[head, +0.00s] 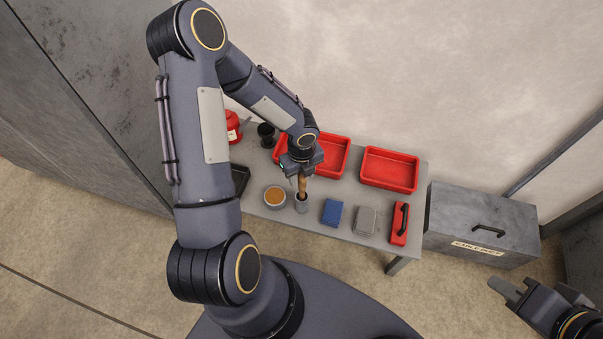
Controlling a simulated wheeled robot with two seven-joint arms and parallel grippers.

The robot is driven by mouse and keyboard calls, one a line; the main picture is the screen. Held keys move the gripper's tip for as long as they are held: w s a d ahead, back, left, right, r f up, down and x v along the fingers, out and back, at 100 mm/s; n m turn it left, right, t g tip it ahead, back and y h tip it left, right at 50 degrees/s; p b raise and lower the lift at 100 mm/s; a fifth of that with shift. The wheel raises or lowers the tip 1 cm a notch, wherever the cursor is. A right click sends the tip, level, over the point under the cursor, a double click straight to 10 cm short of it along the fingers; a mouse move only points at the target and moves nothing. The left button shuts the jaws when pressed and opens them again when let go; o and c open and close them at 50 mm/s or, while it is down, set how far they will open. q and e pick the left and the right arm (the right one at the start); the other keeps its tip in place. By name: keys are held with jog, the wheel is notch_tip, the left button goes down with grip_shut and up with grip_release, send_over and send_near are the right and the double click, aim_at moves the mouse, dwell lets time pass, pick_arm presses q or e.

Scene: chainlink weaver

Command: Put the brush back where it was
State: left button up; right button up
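The brush (302,184) has a brown wooden handle and stands nearly upright, its lower end inside a small grey cup (301,205) near the table's front edge. Its bristles are hidden in the cup. My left gripper (301,171) is above the cup, at the top of the handle, and looks shut on it; the fingers are small and partly hidden by the wrist. My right gripper (507,289) is far off at the lower right, away from the table and with nothing visible in it. I cannot tell how far its fingers are apart.
On the grey table (270,213) are a round bowl with orange-brown contents (275,196), a blue block (332,212), a grey block (365,220), a red-handled tool (399,223) and red trays (390,169). A red can (233,127) stands at back left. A grey metal box (480,225) stands right.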

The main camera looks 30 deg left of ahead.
pick_arm(q)
notch_tip(320, 180, up, 11)
jog(key=p, duration=0.4)
jog(key=shift+r, duration=0.1)
jog(key=shift+r+p, duration=0.3)
jog(key=shift+r, duration=0.4)
jog(key=s+r+n+t, duration=0.2)
jog(key=s+r+n, duration=0.6)
jog(key=r+n, duration=0.55)
jog(key=s+d+r+n+t+h, duration=0.3)
jog(key=s+r+n, duration=0.3)
jog(key=s+n, duration=0.3)
jog(key=d+n, duration=0.1)
jog(key=n, duration=0.2)
jog(key=shift+d+n+t+h, duration=0.25)
jog(key=shift+n+t+h, duration=0.05)
jog(key=shift+n+h, duration=0.1)
jog(key=shift+r, duration=0.15)
